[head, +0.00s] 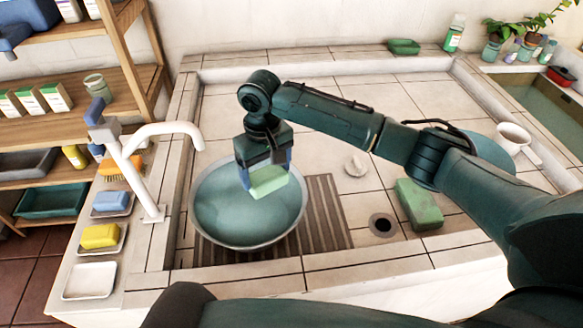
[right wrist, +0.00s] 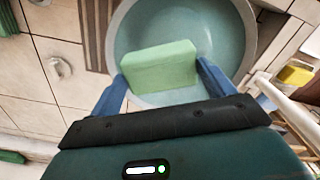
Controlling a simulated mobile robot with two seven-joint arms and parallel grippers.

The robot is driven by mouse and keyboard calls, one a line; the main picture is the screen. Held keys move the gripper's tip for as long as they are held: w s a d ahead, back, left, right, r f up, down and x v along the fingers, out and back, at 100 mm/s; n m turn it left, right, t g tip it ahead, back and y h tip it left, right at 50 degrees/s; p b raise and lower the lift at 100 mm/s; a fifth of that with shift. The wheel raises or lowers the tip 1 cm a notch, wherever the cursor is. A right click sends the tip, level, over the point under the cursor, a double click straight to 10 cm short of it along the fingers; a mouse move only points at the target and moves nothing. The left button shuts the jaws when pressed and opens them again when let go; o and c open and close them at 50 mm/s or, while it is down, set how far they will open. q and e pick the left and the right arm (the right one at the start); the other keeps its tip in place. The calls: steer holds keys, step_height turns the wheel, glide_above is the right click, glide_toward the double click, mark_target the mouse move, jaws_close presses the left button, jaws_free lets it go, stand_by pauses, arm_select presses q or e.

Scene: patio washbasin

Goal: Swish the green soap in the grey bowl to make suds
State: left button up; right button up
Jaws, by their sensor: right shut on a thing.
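The grey bowl (head: 213,232) stands in the tiled basin and holds blue-green water with a smooth surface; no suds show. My right gripper (head: 266,172) points down over the bowl, shut on the light green soap (head: 268,183). In the right wrist view the soap (right wrist: 160,65) sits between the two blue fingers, with the bowl (right wrist: 110,35) behind it. I cannot tell whether the soap's lower edge touches the water. My left gripper is not in view.
A slatted mat (head: 328,210) lies under the bowl. A white tap (head: 160,130) stands at the left. A yellow sponge (head: 100,236) and a blue bar (head: 110,201) sit in dishes on the left ledge. A green block (head: 419,204) lies near the drain (head: 383,225).

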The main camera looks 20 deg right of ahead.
steer(key=shift+w+a+f, duration=0.15)
steer(key=shift+w+f, duration=0.3)
steer(key=shift+f, duration=0.85)
step_height(320, 180, down, 2)
steer(key=b, duration=0.3)
steer(key=shift+f, duration=0.2)
steer(key=shift+f+b, duration=0.25)
steer(key=shift+b, duration=0.1)
steer(key=shift+f, duration=0.3)
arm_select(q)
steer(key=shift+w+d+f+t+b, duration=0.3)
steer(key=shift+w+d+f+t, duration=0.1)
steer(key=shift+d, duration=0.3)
arm_select(e)
steer(key=shift+f, duration=2.55)
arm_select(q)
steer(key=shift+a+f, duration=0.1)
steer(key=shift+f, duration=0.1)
arm_select(e)
steer(key=shift+w, duration=0.1)
